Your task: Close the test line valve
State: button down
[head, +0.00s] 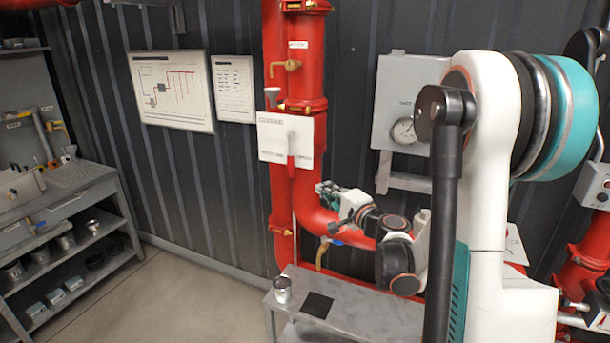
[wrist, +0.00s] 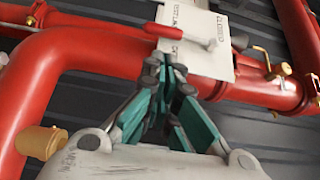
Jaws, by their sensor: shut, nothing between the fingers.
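A white plate (head: 270,138) is mounted on the upright red pipe (head: 290,38) in the head view. A red lever (head: 291,160) hangs straight down in front of it. The plate (wrist: 222,62) and the lever (wrist: 180,35) also show in the wrist view, where a corner label reads CLOSED; other lettering is too small to read surely. My gripper (head: 322,188) is below and right of the lever in the head view. Its teal-and-grey fingers (wrist: 166,68) are together and empty, close to the plate's edge in the wrist view. I cannot tell whether they touch anything.
The red pipe bends right behind my wrist. A small brass valve (head: 287,66) sits above the plate. A grey bench (head: 375,318) below holds a metal can (head: 282,289). A grey gauge box (head: 395,75) is on the wall right. Floor at left is clear before the shelves (head: 85,190).

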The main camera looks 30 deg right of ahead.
jog(key=b, duration=0.2)
send_near(290, 157)
jog(key=w+d+f, duration=0.1)
jog(key=w+f, duration=0.3)
jog(key=w, duration=0.2)
jog(key=shift+w+d, duration=0.15)
jog(key=shift+w, duration=0.05)
